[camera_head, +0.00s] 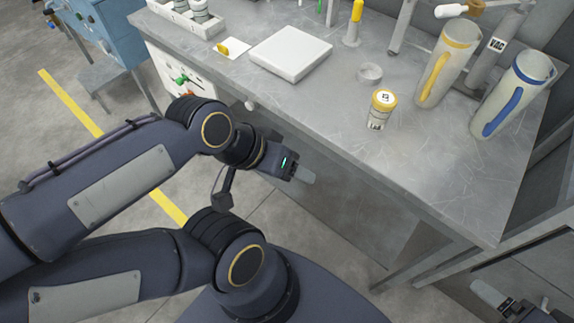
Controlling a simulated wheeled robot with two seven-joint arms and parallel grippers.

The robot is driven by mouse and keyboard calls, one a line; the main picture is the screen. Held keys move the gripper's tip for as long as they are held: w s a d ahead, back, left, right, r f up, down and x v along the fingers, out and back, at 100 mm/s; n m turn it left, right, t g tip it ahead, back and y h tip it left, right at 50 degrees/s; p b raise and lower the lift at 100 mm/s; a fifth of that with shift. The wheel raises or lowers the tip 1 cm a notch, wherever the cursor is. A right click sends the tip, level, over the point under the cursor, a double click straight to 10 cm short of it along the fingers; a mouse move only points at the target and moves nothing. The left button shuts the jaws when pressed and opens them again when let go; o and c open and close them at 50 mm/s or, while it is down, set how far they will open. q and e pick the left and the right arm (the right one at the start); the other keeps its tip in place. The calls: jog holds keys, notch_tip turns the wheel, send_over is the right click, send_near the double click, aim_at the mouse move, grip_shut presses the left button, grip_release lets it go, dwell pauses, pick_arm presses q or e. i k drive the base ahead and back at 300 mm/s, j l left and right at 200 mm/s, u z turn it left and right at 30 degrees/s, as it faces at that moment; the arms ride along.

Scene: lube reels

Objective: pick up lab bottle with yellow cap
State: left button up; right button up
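The lab bottle with the yellow cap (378,116) stands upright on the grey metal bench (440,165), near its front edge. It is a short white bottle with a label and a dark mark on the cap. My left gripper (307,177) is in front of the bench, left of and nearer than the bottle, and apart from it. My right gripper (515,299) is at the bottom right corner, cut by the frame edge, far from the bottle. Its opening is also unclear.
A white square plate (290,52) lies to the left. Tall containers with a yellow handle (446,62) and a blue handle (511,94) stand right. The bench front right of the bottle is clear.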

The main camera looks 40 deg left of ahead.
aim_at(375, 121)
jog(key=u, duration=0.6)
jog(key=l+u, duration=0.15)
jog(key=u, duration=0.3)
jog(key=l+u, duration=0.2)
jog(key=u, duration=0.2)
jog(key=l+u, duration=0.15)
jog(key=u, duration=0.3)
jog(key=k+l+u, duration=0.1)
jog(key=u, duration=0.3)
jog(key=k+l+u, duration=0.1)
jog(key=u, duration=0.35)
jog(key=k+l, duration=0.2)
